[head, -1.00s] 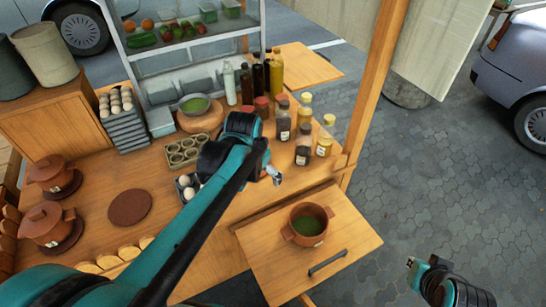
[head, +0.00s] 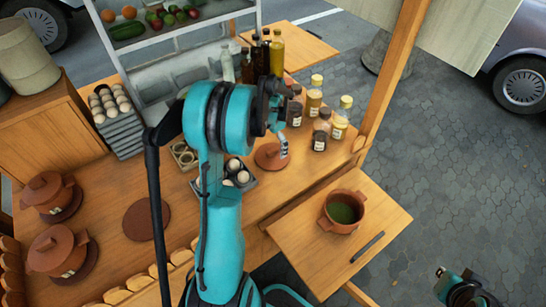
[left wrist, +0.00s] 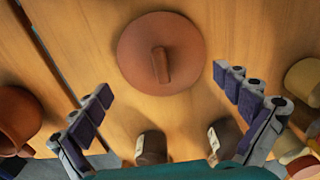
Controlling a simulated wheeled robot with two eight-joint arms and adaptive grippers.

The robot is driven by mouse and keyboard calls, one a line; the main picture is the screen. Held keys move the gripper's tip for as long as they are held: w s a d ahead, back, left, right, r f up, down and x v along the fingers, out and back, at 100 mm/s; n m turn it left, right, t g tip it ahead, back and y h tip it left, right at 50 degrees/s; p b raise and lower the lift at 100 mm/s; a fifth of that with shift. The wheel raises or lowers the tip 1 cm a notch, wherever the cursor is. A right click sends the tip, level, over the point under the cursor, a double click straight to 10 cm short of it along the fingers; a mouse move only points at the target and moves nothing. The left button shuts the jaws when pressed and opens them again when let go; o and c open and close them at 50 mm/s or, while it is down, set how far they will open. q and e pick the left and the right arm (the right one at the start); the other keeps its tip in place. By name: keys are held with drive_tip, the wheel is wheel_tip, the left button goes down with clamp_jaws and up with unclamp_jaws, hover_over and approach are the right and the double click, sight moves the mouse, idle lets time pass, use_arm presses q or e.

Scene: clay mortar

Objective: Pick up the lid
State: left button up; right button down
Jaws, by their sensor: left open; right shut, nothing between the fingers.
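The lid is a round terracotta disc (head: 267,158) with a bar handle, lying flat on the wooden counter beside the egg tray. In the left wrist view the lid (left wrist: 135,50) shows whole, with its handle upward near the top middle. My left gripper (head: 282,146) hangs over the lid's right part in the head view. Its fingers (left wrist: 163,82) are spread wide and empty, and the lid is apart from them. My right gripper (head: 440,272) is shut and empty, low at the right, away from the counter. An open terracotta pot (head: 343,211) with green contents stands on the side board.
Several jars (head: 320,130) and bottles (head: 276,55) stand behind and right of the lid. An egg tray (head: 236,177) is close on its left. Two lidded pots (head: 58,250) and a round brown mat (head: 147,218) are further left.

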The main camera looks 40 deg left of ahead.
sight(272, 151)
use_arm(q)
wheel_tip(272, 151, down, 4)
drive_tip(key=shift+a+f+b, duration=0.1)
drive_tip(key=shift+f+b, duration=0.05)
drive_tip(key=shift+b, duration=0.6)
drive_tip(key=shift+c, duration=0.6)
drive_tip(key=c, duration=1.5)
clamp_jaws()
